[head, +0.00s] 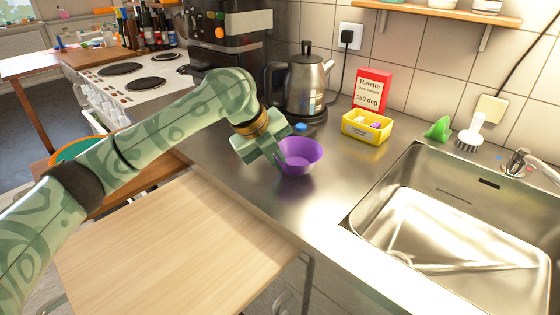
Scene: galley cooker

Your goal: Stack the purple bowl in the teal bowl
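The purple bowl (304,155) stands upright on the steel counter, in front of the kettle. My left gripper (278,160) is at the bowl's left rim, its fingers pointing down and right. The fingertips overlap the rim in the picture, and I cannot tell whether they are closed on it. At the left, a round teal thing with an orange edge (66,150) shows partly behind my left arm. It may be the teal bowl, but the arm hides much of it. My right gripper is not in view.
A steel kettle (305,82) stands behind the purple bowl, and a yellow box (366,129) to its right. The sink (450,235) is at the right. A pale wooden board (170,245) in front is bare. The cooker (130,80) is at the back left.

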